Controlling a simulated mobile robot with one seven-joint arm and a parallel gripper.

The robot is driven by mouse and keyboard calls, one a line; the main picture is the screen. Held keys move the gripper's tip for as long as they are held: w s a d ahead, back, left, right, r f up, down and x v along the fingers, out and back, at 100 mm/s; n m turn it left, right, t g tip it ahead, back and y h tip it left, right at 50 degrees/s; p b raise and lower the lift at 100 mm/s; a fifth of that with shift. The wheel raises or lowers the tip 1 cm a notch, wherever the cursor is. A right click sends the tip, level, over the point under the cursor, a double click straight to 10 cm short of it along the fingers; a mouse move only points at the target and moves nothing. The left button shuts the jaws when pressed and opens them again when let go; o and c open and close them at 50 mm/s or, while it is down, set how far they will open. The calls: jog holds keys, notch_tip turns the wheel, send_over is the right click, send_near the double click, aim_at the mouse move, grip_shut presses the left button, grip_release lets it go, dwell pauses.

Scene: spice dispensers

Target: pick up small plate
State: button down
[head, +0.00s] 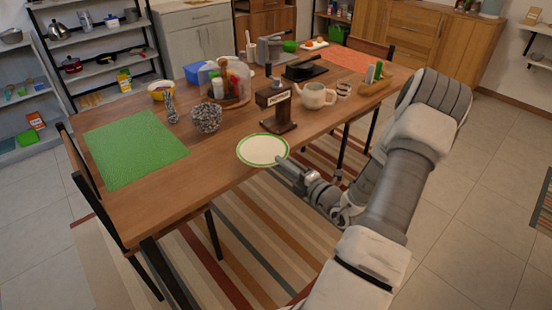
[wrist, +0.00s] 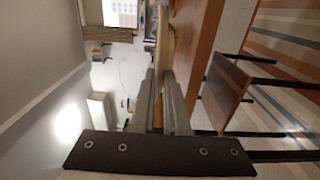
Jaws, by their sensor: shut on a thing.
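The small plate (head: 262,150) is cream with a green rim. In the head view it is at the front edge of the wooden table, and I cannot tell whether it rests on the table or is just above it. My gripper (head: 284,164) meets the plate's near right rim and is shut on it. In the wrist view the two fingers of my gripper (wrist: 162,100) are close together, with a thin edge between them that is hard to make out.
On the wooden table (head: 225,130) a dark wooden grinder (head: 275,108) stands just behind the plate. A teapot (head: 317,96) is to the right, and a textured grey ball (head: 206,117) is to the left. A green placemat (head: 135,148) covers the left end. Chairs stand around the table.

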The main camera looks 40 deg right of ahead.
jog(key=s+r+p, duration=0.3)
jog(key=s+p, duration=0.2)
jog(key=s, duration=0.5)
jog(key=shift+s+d+r, duration=0.2)
jog(key=shift+d+r, duration=0.15)
jog(key=w+a+r+n+y+p, duration=0.1)
jog(key=w+a+r+y+p, duration=0.1)
jog(key=w+a, duration=0.3)
jog(key=w+a+r+n+g+y+p, duration=0.1)
jog(key=w+a+r+n+y+p, duration=0.1)
jog(key=a, duration=1.1)
jog(key=w+a+r+n+g+y+p, duration=0.1)
jog(key=w+a+r+n+y+p, duration=0.1)
jog(key=w+a+r+p, duration=0.3)
jog(key=w+a+r+y, duration=0.1)
jog(key=w+a, duration=0.2)
jog(key=a, duration=0.2)
jog(key=shift+r+y, duration=0.2)
jog(key=shift+y, duration=0.1)
jog(key=shift+d, duration=0.15)
